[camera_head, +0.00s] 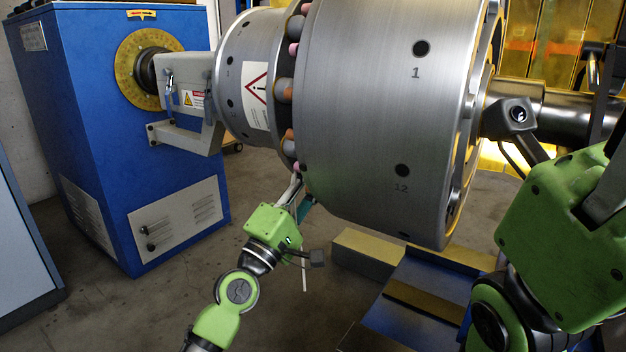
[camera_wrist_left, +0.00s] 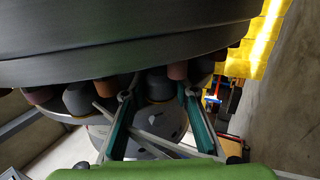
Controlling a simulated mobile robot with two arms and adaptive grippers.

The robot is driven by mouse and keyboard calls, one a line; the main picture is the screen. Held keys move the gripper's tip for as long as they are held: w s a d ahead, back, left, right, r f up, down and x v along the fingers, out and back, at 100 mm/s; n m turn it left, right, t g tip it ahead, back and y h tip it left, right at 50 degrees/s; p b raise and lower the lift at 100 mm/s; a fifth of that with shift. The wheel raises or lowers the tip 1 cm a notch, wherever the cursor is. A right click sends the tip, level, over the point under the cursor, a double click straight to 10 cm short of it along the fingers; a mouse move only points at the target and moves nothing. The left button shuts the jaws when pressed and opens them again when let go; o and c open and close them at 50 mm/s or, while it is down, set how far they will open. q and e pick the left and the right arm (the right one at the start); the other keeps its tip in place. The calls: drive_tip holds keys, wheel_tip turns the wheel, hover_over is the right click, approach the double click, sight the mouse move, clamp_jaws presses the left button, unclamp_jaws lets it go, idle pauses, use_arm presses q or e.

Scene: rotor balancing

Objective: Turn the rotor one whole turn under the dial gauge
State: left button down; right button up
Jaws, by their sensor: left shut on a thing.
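The rotor (camera_head: 350,110) is a large brushed-metal drum with numbered holes, lying across the middle of the head view. Grey and pinkish-brown pegs ring its left edge. My left gripper (camera_head: 297,185) reaches up from below to this ring. In the left wrist view the rotor (camera_wrist_left: 130,50) fills the top, and my left gripper's fingers (camera_wrist_left: 158,95) are on either side of a grey peg (camera_wrist_left: 159,84), shut on it. My right gripper's green body (camera_head: 565,240) is at the right; its fingertips cannot be made out. I cannot identify the dial gauge for certain.
A blue cabinet (camera_head: 130,130) with a yellow graduated disc (camera_head: 132,72) stands at the left, coupled to the rotor's shaft. A blue base (camera_head: 415,320) lies below. Floor shows at lower left.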

use_arm(q)
drive_tip(key=shift+w+d+r, duration=0.1)
drive_tip(key=shift+w+r, duration=0.05)
idle(0.3)
drive_tip(key=c, duration=1.6)
unclamp_jaws()
drive_tip(key=shift+d, duration=0.1)
drive_tip(key=shift+s+a+f, duration=0.3)
drive_tip(key=shift+f, duration=0.05)
drive_tip(key=v, duration=1.1)
